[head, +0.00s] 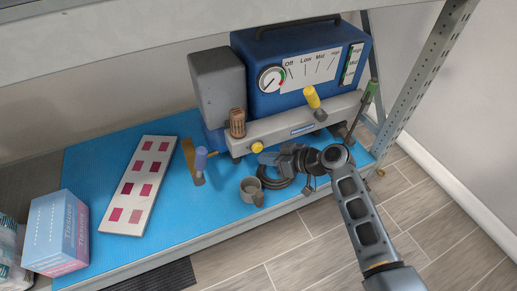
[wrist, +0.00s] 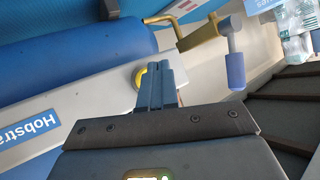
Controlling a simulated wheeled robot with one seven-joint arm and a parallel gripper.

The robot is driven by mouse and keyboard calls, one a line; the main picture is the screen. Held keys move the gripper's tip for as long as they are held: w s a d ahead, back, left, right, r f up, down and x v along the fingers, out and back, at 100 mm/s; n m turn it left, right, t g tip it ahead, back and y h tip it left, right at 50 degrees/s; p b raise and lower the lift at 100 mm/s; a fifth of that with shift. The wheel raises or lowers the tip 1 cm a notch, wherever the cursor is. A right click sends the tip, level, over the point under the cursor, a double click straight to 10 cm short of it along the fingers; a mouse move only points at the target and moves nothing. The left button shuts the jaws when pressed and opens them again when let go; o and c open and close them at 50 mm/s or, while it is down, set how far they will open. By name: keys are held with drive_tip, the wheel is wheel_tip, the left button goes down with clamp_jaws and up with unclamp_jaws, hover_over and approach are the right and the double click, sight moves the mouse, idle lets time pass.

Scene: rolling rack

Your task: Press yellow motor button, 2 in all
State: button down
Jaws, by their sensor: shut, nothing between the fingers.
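The yellow motor button (head: 257,147) is a small round knob on the grey front bar of the blue machine (head: 300,75). In the wrist view the yellow button (wrist: 139,78) shows at the left side of my fingertips, which partly cover it. My gripper (head: 264,158) is shut and empty, just below and to the right of the button in the head view. My closed fingers also show in the wrist view (wrist: 160,72). I cannot tell whether the fingertips touch the button.
A color chart (head: 139,188) and tissue box (head: 57,232) lie further left. The shelf's metal post (head: 425,80) stands at right.

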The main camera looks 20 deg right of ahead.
drive_tip(key=s+p, duration=0.1)
drive_tip(key=s, duration=0.4)
idle(0.3)
idle(0.7)
drive_tip(key=s+f+m+h, duration=0.1)
drive_tip(key=s+m+h, duration=0.15)
drive_tip(key=s, duration=0.75)
drive_tip(key=s+f+m+h, duration=0.2)
drive_tip(key=s+h, duration=0.2)
drive_tip(key=s, duration=0.7)
drive_tip(key=s+r+t+h, duration=0.1)
drive_tip(key=s+r+t, duration=0.1)
drive_tip(key=s+r, duration=0.5)
drive_tip(key=s+r+t, duration=0.2)
drive_tip(key=s+r, duration=0.3)
drive_tip(key=r, duration=0.3)
drive_tip(key=s+r+t, duration=0.1)
drive_tip(key=s+r, duration=0.4)
drive_tip(key=r, duration=0.4)
wheel_tip(320, 180, up, 20)
drive_tip(key=p, duration=2)
drive_tip(key=shift+s+a+p, duration=0.2)
drive_tip(key=shift+a+p, duration=0.1)
drive_tip(key=shift+a, duration=0.15)
